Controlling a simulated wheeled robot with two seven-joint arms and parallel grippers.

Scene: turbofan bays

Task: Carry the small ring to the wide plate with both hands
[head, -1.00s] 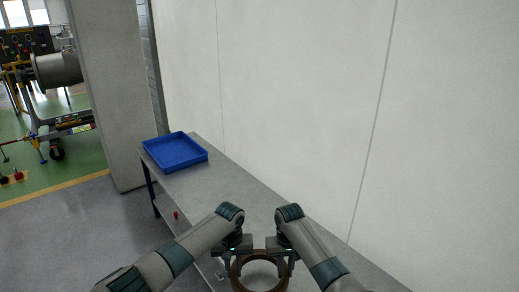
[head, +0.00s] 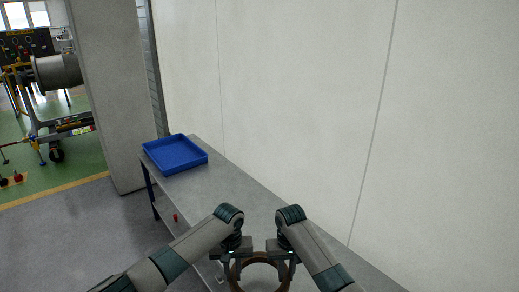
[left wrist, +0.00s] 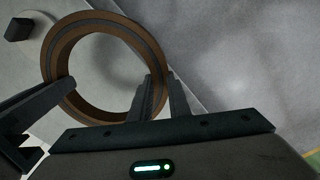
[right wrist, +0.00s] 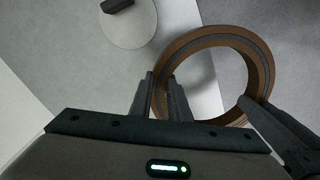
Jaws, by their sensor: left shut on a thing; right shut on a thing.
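The small ring (head: 236,282) is a brown hoop with a dark band, at the bottom edge of the head view, partly cut off. My left gripper (head: 232,258) is shut on its left side and my right gripper (head: 287,258) on its right side. The left wrist view shows the ring (left wrist: 98,20) with its wall between my left fingers (left wrist: 160,92). The right wrist view shows the ring (right wrist: 225,36) with its wall between my right fingers (right wrist: 160,92). The ring appears held clear of the floor. I cannot make out the wide plate.
A grey bench (head: 222,188) runs along the pale wall (head: 290,90), with a blue tray (head: 175,153) at its far end. The bench top is bare between the tray and my arms. A pillar (head: 110,90) stands at left. Open grey floor (head: 80,230) lies left of the bench.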

